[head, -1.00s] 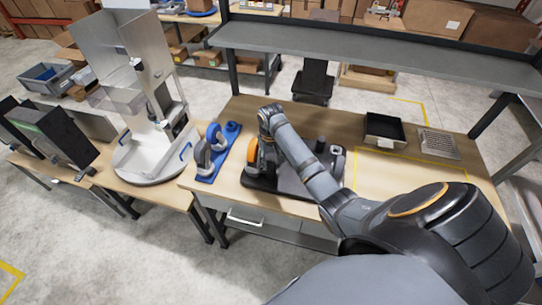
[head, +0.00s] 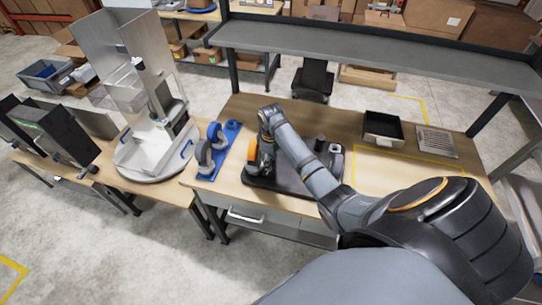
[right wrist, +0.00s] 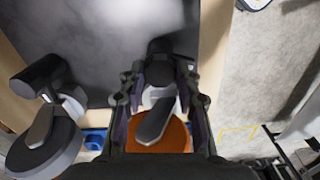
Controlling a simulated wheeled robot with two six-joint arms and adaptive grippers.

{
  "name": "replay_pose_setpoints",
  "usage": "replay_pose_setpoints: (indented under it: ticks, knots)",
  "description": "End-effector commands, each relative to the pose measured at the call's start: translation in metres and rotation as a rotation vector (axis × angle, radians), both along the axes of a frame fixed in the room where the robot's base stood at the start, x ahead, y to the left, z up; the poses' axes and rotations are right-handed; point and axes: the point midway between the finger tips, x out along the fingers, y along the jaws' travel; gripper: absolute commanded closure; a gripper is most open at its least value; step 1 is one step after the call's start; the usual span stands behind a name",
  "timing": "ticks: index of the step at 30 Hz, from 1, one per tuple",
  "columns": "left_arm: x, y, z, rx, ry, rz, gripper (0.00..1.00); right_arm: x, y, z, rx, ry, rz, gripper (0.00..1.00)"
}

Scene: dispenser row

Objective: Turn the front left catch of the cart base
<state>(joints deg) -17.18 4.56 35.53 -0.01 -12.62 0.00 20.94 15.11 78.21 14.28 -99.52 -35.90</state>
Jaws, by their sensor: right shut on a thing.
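The cart base (head: 290,183) is a black plate on the wooden workbench. It has dark caster parts at its corners and an orange caster wheel (head: 251,149) at its left end. In the right wrist view the orange wheel (right wrist: 160,137) lies below a grey lever-like catch (right wrist: 156,122). My right gripper (right wrist: 160,88) has a finger on each side of the catch and is shut on it; the exact contact is partly hidden. In the head view the right gripper (head: 264,148) is mostly hidden behind its own wrist. My left gripper is not in view.
A blue holder (head: 228,140) with grey casters (head: 206,158) stands left of the base. A black tray (head: 383,128) and a slotted metal tray (head: 437,143) lie at the back right. A grey shelf (head: 380,50) spans above the bench. The yellow-outlined area (head: 400,165) is clear.

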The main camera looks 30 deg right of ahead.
Motion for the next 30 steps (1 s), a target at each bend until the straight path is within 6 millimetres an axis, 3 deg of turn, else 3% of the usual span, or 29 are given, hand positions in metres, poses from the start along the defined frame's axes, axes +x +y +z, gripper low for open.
replay_pose_setpoints:
  ticks: [12, 26, 27, 30]
  knots:
    - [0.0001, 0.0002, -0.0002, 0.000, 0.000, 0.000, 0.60, -0.0010, 0.0004, -0.0013, 0.001, 0.003, 0.140, 0.99]
    - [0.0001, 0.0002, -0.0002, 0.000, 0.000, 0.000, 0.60, -0.0010, 0.0005, -0.0013, 0.001, 0.003, 0.151, 0.99]
    - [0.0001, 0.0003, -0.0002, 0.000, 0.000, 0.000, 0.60, -0.0010, 0.0005, -0.0013, 0.001, 0.003, 0.151, 0.64]
    - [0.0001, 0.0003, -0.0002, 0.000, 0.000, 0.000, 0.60, -0.0009, 0.0005, -0.0011, 0.002, 0.003, 0.151, 0.57]
